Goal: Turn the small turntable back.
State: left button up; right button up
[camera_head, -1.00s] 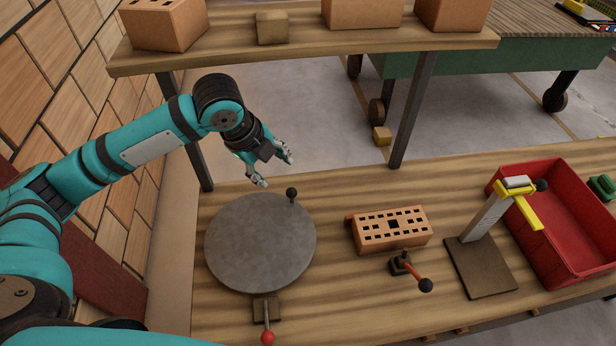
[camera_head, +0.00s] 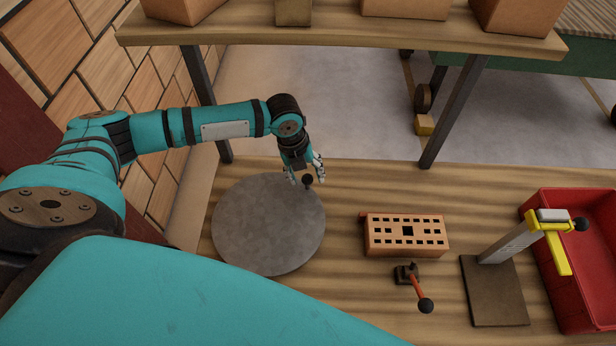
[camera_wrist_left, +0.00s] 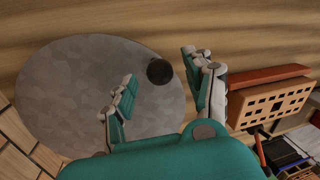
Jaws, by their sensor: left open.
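The small turntable (camera_head: 268,225) is a round grey disc on the left part of the wooden bench. A dark ball knob (camera_head: 308,180) stands at its far right edge. My left gripper (camera_head: 307,180) is open at the knob. In the left wrist view the knob (camera_wrist_left: 160,71) shows between the two spread fingers of the gripper (camera_wrist_left: 160,92), a little beyond their tips, and the turntable (camera_wrist_left: 80,95) fills the left side. I cannot tell whether a finger touches the knob. My right gripper is not in view.
A perforated orange brick (camera_head: 406,235) lies right of the turntable, with a black-knobbed lever (camera_head: 415,288) in front. A yellow-topped stand (camera_head: 494,290) and a red bin (camera_head: 590,290) are further right. A shelf (camera_head: 340,35) with boxes spans the back.

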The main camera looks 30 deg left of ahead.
pick_arm(q)
notch_tip(320, 180, down, 2)
jog(key=shift+d+f, duration=0.1)
jog(key=shift+d, duration=0.05)
jog(key=shift+w+f, duration=0.1)
jog(key=shift+f, duration=0.25)
jog(key=shift+c, duration=0.3)
jog(key=c, duration=0.7)
grip_shut()
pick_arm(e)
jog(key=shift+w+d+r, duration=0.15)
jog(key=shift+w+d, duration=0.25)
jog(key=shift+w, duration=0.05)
